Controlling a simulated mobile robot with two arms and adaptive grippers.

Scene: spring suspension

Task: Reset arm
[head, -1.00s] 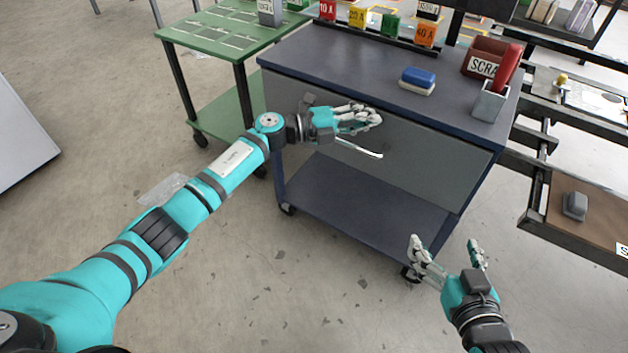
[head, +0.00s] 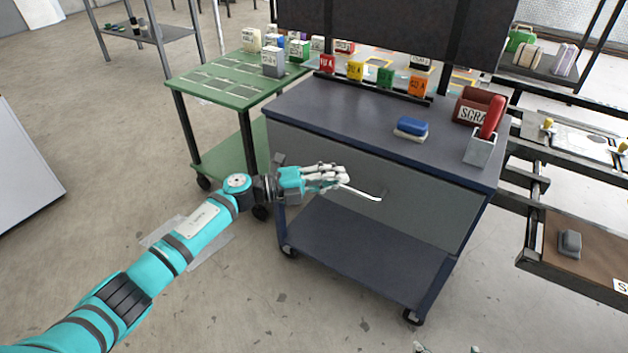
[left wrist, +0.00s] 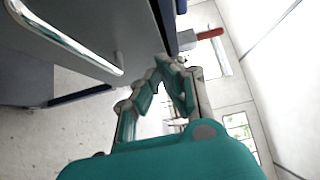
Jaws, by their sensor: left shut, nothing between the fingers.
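My left arm reaches in from the left in the head view. Its teal and grey left gripper (head: 335,175) is shut and empty, in front of the upper front panel of the dark blue cart (head: 340,112). The curved metal handle (head: 362,193) on that panel is right beside the fingertips in the head view. In the left wrist view, the shut fingers (left wrist: 172,68) appear apart from the handle (left wrist: 75,42), which is at upper left. Only the fingertips of my right gripper (head: 447,348) show at the bottom edge of the head view, spread apart.
On the cart top are a blue and white block (head: 411,128), a red scrap bin (head: 478,105) and a grey holder with a red item (head: 480,150). A green table (head: 215,75) stands to the left. A brown-topped bench (head: 590,245) is at right. The floor in front is clear.

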